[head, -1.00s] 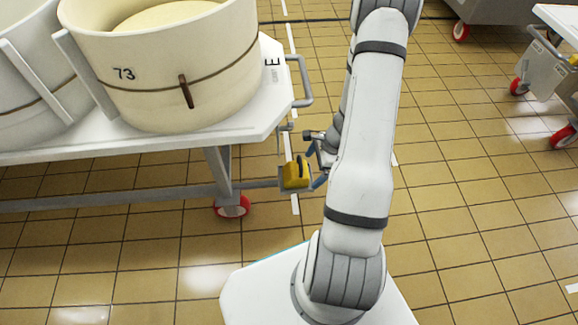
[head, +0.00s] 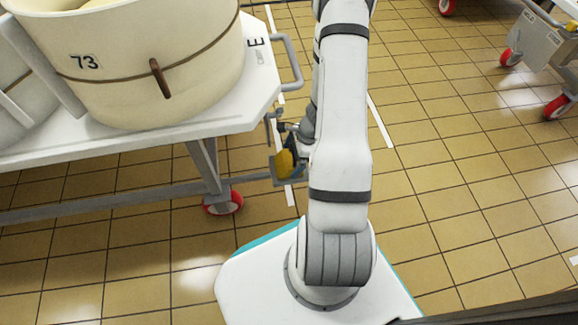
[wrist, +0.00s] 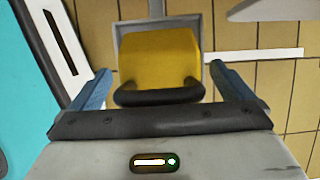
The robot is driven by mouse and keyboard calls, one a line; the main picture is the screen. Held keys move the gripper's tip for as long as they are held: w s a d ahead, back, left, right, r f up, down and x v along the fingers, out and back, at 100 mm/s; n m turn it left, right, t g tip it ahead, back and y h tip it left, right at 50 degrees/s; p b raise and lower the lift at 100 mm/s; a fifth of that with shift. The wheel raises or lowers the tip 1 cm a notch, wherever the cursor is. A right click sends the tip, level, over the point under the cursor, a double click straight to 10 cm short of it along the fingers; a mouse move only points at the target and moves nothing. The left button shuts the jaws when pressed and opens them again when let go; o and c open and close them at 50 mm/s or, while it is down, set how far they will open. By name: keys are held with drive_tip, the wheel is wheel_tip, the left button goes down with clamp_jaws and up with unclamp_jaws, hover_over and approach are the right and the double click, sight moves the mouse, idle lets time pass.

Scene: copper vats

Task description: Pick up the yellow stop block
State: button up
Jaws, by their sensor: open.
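The yellow stop block (wrist: 160,58) sits in a grey metal holder (wrist: 122,34) in the wrist view, with its dark handle toward me. My gripper (wrist: 163,85) is open, its two blue fingers to the left and right of the handle and the block's near part. I cannot tell if they touch it. In the head view the yellow block (head: 284,163) shows at the end of the cart's low bar, in the holder (head: 280,182). The arm partly hides my gripper there.
The white cart (head: 215,118) carries a cream vat (head: 150,60) marked 73 and stands left of my arm. Its grey handle (head: 292,62) juts out above the holder. A red caster (head: 222,202) is below.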

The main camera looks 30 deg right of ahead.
sight(292, 151)
drive_tip(key=shift+f, duration=0.2)
drive_tip(key=shift+c, duration=0.4)
drive_tip(key=c, duration=1.3)
drive_tip(key=shift+r, duration=0.1)
drive_tip(key=shift+r+p, duration=0.45)
drive_tip(key=shift+r, duration=0.05)
wheel_tip(292, 151, up, 3)
drive_tip(key=shift+f+p, duration=0.1)
drive_tip(key=shift+p, duration=0.95)
drive_tip(key=shift+s+d+f+p, duration=0.1)
drive_tip(key=shift+s+d+p, duration=0.85)
drive_tip(key=shift+d, duration=1.9)
drive_tip(key=shift+s+d+f+p, duration=0.1)
drive_tip(key=shift+s+d+p, duration=0.85)
drive_tip(key=shift+d, duration=1.95)
drive_tip(key=shift+s+d+f+p, duration=0.1)
drive_tip(key=shift+s+d+p, duration=0.8)
drive_tip(key=shift+d, duration=1.95)
